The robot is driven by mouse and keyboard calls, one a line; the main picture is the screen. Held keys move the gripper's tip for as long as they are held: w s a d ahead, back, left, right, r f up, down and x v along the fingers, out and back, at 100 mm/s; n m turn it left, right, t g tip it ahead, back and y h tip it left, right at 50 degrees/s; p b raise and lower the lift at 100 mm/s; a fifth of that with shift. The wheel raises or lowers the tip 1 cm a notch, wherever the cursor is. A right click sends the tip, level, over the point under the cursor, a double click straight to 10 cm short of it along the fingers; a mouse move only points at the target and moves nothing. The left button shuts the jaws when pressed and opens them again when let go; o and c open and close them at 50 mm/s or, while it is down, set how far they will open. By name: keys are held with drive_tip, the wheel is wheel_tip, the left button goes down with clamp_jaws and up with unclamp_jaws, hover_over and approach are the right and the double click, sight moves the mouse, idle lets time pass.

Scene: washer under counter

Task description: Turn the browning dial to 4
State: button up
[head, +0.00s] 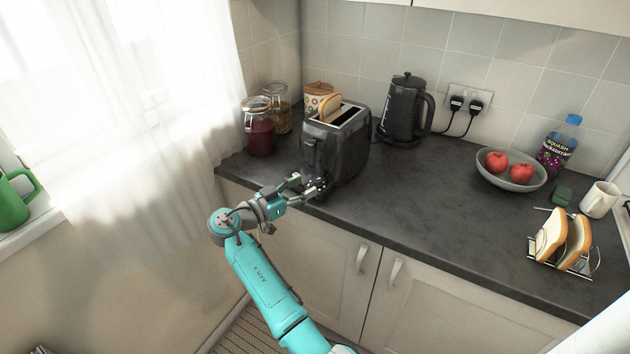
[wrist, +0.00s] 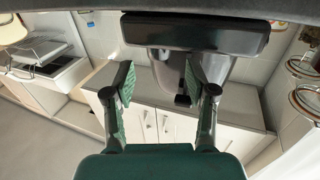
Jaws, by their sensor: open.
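The black toaster (head: 347,150) stands on the counter, with a slice of bread (head: 329,107) in one slot. Its end face is turned toward my arm, with a lever high on that face. My gripper (head: 308,186) is at the low part of this face, its fingers apart. The browning dial cannot be made out; the fingers cover that area in the head view. In the wrist view my open gripper (wrist: 163,82) has nothing clearly between its fingers. The toaster (wrist: 222,68) is behind them, and a small black part (wrist: 183,100) shows beside the right finger; I cannot tell what it is.
Glass jars (head: 260,135) stand left of the toaster, and a black kettle (head: 405,112) stands right of it. A fruit bowl (head: 511,178), a bottle (head: 558,148), a mug (head: 599,200) and a toast rack (head: 575,265) are farther right. The counter's middle (head: 430,200) is clear.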

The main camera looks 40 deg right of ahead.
drive_tip(key=a, duration=0.6)
drive_tip(key=shift+a, duration=0.25)
